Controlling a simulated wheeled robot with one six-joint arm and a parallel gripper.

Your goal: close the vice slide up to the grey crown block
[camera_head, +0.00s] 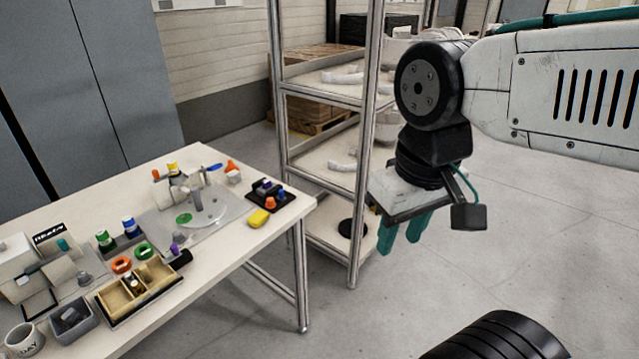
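My gripper (402,241) hangs over the floor, to the right of the table (231,262) and well apart from it. Its two teal fingers point down with a gap between them, and nothing shows between them. On the table, a grey plate (236,207) carries a pale round disc, a small grey upright piece (197,194) and a green ring (184,218). At the left, a pale block (61,270) stands near a small grey knob (84,279). The vice slide and the grey crown block are too small to tell apart for certain at this distance.
A wooden divided tray (157,292), a grey bin (84,333) and a mug (22,342) stand along the table's front left. A metal shelf rack (366,150) stands behind my gripper.

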